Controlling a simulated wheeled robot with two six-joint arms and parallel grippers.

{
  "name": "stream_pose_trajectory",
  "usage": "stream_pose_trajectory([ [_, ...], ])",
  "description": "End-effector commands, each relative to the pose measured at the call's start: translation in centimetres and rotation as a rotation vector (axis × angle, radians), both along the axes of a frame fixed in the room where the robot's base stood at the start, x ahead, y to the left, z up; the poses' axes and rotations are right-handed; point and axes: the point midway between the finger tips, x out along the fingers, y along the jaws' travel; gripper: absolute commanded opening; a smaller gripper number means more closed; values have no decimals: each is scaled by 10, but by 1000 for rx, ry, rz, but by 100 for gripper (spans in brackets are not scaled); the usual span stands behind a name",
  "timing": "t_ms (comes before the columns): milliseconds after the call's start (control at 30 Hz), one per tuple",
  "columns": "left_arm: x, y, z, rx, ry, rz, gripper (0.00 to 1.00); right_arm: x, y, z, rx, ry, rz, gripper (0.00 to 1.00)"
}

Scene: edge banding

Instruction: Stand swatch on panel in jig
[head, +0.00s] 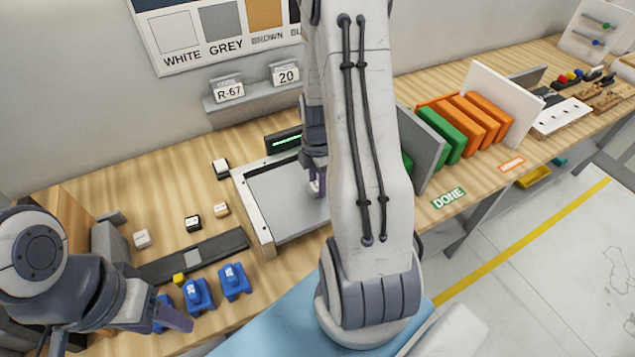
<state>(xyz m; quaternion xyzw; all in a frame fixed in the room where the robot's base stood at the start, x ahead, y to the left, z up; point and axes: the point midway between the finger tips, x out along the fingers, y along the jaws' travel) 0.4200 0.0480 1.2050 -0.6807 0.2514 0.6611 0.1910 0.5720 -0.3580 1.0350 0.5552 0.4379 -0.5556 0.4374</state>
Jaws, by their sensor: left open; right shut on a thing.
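The jig (265,238) is a pale frame on the wooden bench, with a flat grey panel (283,203) lying in it. My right gripper (316,184) points down over the panel's right part, partly behind my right forearm. It is shut on a small pale piece, apparently the swatch, mostly hidden by the fingers. I cannot tell whether that piece touches the panel. Other small blocks stand left of the jig: a white one (142,239), a black one (193,223), a tan one (221,210) and a black-and-white one (221,169). My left gripper (120,338) is open at the lower left.
Several blue clamp-like pieces (234,282) stand by a dark strip (205,250) near the front edge. A wall chart (220,35) names colours above signs R-67 (229,92) and 20 (286,74). Green and orange boards (475,125) stand in a rack behind the DONE label (448,198).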

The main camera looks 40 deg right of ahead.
Motion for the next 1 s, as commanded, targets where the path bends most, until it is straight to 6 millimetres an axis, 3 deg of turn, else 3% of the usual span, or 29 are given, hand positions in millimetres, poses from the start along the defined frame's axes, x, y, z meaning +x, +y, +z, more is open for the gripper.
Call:
stream_pose_trajectory([
  [133, 0, 0, 6, 0, 0, -1, 60, 0, 0, -13, 0, 1, 0, 0],
  [533, 0, 0, 1, 0, 0, 0, 60, 0, -1, -19, 0, -1, 0, 0],
  [567, 0, 0, 2, 0, 0, 0, 60, 0, -1, -18, 0, -1, 0, 56],
  [600, 0, 0, 3, 0, 0, 0, 60, 0, -1, -18, 0, -1, 0, 72],
  [633, 0, 0, 3, 0, 0, 0, 60, 0, -1, -18, 0, -1, 0, 79],
  [1000, 0, 0, 7, 0, 0, -1, 60, 0, -1, -13, -1, -2, 0, 79],
])
